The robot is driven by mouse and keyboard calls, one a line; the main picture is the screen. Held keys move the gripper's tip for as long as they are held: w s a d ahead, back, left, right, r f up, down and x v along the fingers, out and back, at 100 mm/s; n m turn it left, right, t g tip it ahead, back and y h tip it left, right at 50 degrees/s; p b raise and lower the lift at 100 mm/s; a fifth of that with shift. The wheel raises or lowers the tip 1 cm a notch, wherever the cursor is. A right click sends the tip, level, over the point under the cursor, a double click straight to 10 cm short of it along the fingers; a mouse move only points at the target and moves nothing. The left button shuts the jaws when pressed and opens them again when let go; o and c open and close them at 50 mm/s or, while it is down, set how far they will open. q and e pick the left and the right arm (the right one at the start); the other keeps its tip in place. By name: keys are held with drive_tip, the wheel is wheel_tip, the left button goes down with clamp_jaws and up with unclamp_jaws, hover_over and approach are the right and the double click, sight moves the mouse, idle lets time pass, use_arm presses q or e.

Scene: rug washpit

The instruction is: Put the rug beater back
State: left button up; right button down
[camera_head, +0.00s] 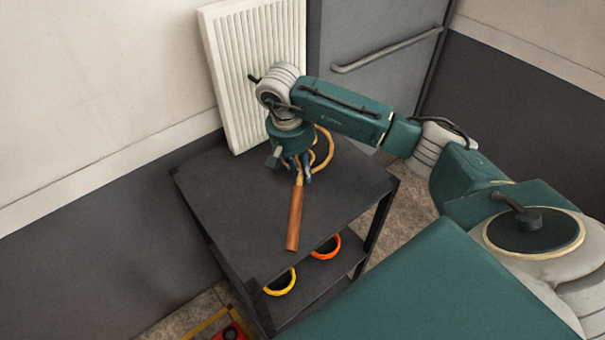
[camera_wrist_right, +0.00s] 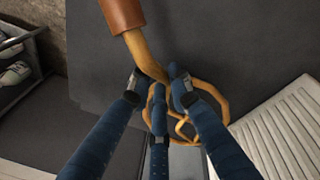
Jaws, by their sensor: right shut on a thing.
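The rug beater has a brown wooden handle (camera_head: 295,218) and a looped tan cane head (camera_head: 323,150). It is over the top of a dark cart (camera_head: 225,215), with its handle toward the front edge. I cannot tell whether it touches the top. My right gripper (camera_head: 303,172) is above the cart, shut on the beater's cane neck. In the right wrist view my blue fingers (camera_wrist_right: 160,85) close around the neck, and the cane loops (camera_wrist_right: 212,95) show behind them. The brown handle (camera_wrist_right: 122,14) shows at the top. My left gripper is not in view.
A white ribbed radiator panel (camera_head: 255,70) stands behind the cart against the wall. A grey door with a bar handle (camera_head: 385,50) is to its right. The cart's lower shelf holds a yellow ring (camera_head: 281,284) and an orange ring (camera_head: 328,248). A red object (camera_head: 230,331) is on the floor.

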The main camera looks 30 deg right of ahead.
wheel_tip(320, 180, down, 3)
drive_tip(key=shift+w+d+r+p, duration=0.1)
drive_tip(key=shift+w+p, duration=0.05)
drive_tip(key=shift+p, duration=0.15)
drive_tip(key=c, duration=1.6)
unclamp_jaws()
drive_tip(key=r+b, duration=0.1)
drive_tip(key=r, duration=0.2)
drive_tip(key=a+r+b, duration=0.1)
drive_tip(key=r+b, duration=0.1)
drive_tip(key=r, duration=0.1)
drive_tip(key=shift+a+r, duration=0.2)
drive_tip(key=shift+r, duration=0.05)
approach(301, 172)
drive_tip(key=shift+w+d+f, duration=0.1)
drive_tip(key=shift+d+f, duration=0.05)
drive_tip(key=shift+f, duration=0.15)
